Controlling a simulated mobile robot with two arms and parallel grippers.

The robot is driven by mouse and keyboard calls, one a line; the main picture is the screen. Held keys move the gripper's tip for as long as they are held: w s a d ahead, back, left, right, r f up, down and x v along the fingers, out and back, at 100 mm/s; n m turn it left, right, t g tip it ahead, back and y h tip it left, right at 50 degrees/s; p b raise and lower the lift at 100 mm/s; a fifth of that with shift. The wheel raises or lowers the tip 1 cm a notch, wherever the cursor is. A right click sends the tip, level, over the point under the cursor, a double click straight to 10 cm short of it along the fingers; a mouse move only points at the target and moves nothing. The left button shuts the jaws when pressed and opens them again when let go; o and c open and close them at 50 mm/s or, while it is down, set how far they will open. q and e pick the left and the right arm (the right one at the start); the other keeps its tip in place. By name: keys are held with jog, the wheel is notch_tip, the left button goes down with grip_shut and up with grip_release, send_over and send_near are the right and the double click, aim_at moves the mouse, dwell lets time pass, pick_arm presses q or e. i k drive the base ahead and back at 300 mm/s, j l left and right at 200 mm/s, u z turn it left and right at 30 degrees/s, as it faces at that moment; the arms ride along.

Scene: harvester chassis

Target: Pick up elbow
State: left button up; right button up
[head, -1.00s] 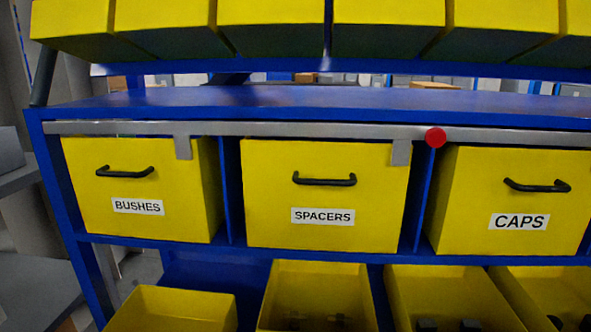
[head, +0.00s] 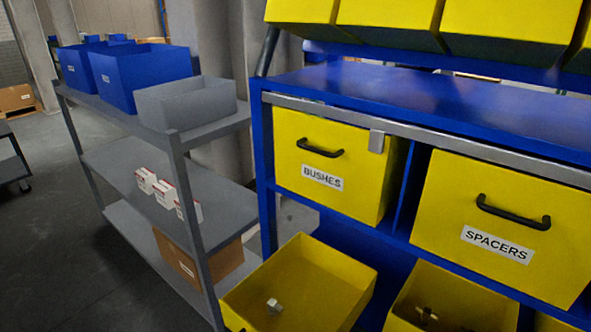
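No part in view can be named as the elbow with certainty. A small pale metal piece (head: 274,306) lies in the open yellow bin (head: 345,275) at the bottom middle; its shape is too small to tell. A small brownish fitting (head: 427,314) lies in the open yellow bin to its right (head: 478,302), partly cut off by the frame's lower edge. Neither of my grippers is in view.
A blue rack holds closed drawers labelled BUSHES (head: 325,160) and SPACERS (head: 500,215), with yellow bins above. A grey shelf (head: 130,165) with blue bins (head: 140,75), a grey bin (head: 190,102), small white boxes and a cardboard box (head: 185,262) stands left.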

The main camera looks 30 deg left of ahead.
aim_at(273, 308)
jog(key=u, duration=1.35)
